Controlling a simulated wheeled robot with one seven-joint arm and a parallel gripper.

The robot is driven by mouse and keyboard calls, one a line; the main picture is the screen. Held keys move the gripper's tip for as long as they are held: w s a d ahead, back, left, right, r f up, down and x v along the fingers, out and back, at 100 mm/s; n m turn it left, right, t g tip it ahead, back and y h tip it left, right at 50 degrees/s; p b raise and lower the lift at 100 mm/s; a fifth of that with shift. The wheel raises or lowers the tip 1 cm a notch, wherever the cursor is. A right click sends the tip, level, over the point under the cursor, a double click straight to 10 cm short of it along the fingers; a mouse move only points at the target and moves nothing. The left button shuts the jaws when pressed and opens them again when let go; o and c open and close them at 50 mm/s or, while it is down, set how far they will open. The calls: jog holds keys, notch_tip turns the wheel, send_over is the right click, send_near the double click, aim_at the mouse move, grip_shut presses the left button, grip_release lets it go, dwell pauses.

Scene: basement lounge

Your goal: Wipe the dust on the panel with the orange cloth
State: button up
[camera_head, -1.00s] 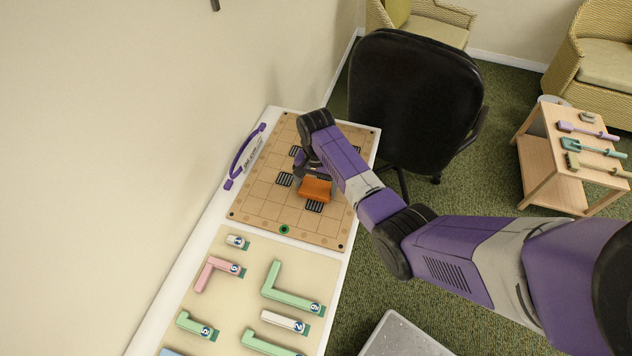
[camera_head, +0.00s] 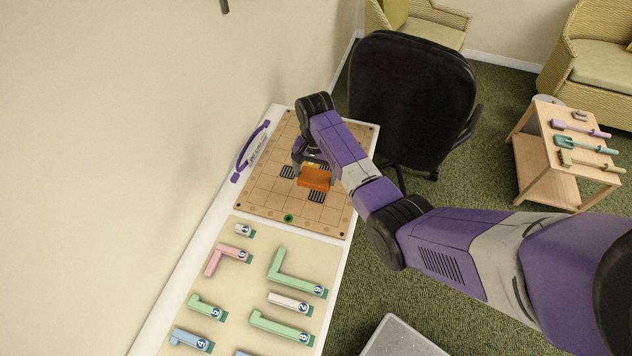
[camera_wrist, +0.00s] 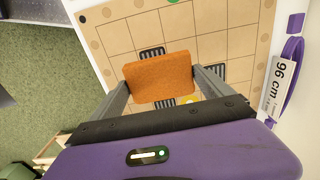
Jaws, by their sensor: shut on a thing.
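The orange cloth (camera_head: 315,179) looks like a thick rectangular pad. My gripper (camera_wrist: 160,80) is shut on it, with one finger at each short side in the wrist view, where the cloth (camera_wrist: 159,77) hides part of the panel. The panel (camera_head: 262,190) is a tan board with a grid of squares and dark striped patches (camera_head: 287,172); it also shows in the wrist view (camera_wrist: 225,20). The cloth is over the panel's middle; I cannot tell whether it touches. A small yellow spot (camera_wrist: 190,98) shows just below the cloth. I cannot make out dust clearly.
A purple handle (camera_head: 250,150) lies along the panel's wall side. Numbered coloured pieces (camera_head: 290,270) lie on a board nearer me. A black chair (camera_head: 410,100) stands close beyond the table. A small wooden table (camera_head: 545,150) with tools is at right.

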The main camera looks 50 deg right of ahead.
jog(key=shift+r, duration=0.95)
